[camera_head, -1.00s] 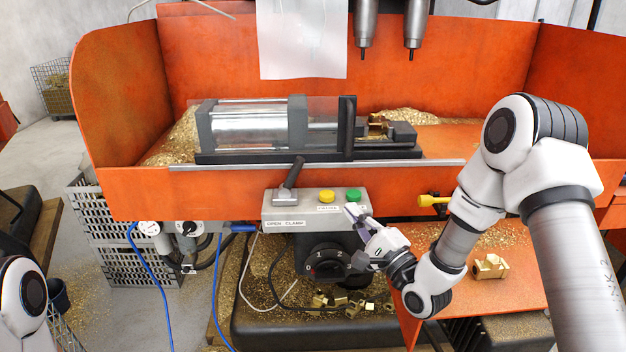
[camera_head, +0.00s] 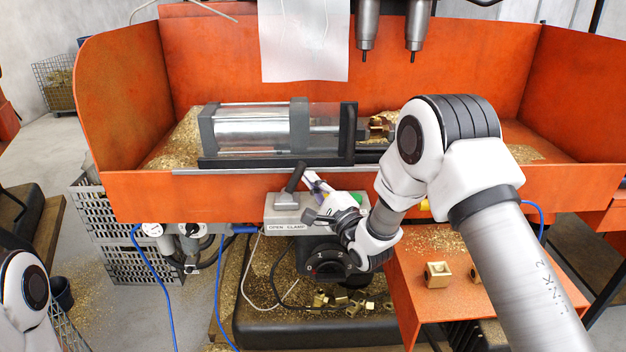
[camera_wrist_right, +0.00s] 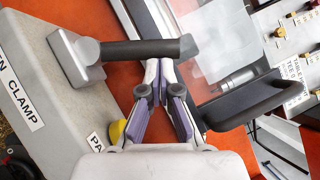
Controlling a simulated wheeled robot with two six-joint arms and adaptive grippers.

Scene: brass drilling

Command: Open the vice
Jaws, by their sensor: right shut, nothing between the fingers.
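The vice (camera_head: 250,128) is a metal cylinder with dark plates on the orange machine. Its jaw end, with a brass part (camera_head: 378,128), is partly hidden by my right arm. Below stands a grey control box (camera_head: 284,213) labelled "OPEN CLAMP", with a black-handled lever (camera_head: 296,177) tilted up to the right. The lever handle also shows in the wrist view (camera_wrist_right: 140,50). My right gripper (camera_head: 311,179) is shut and empty, its fingertips (camera_wrist_right: 160,72) close to the handle's end; I cannot tell whether they touch. My left gripper is out of view.
A yellow button (camera_wrist_right: 117,130) sits beside my right fingers, and a green one (camera_head: 357,198) is partly covered. A brass block (camera_head: 437,274) rests on the orange shelf (camera_head: 450,308).

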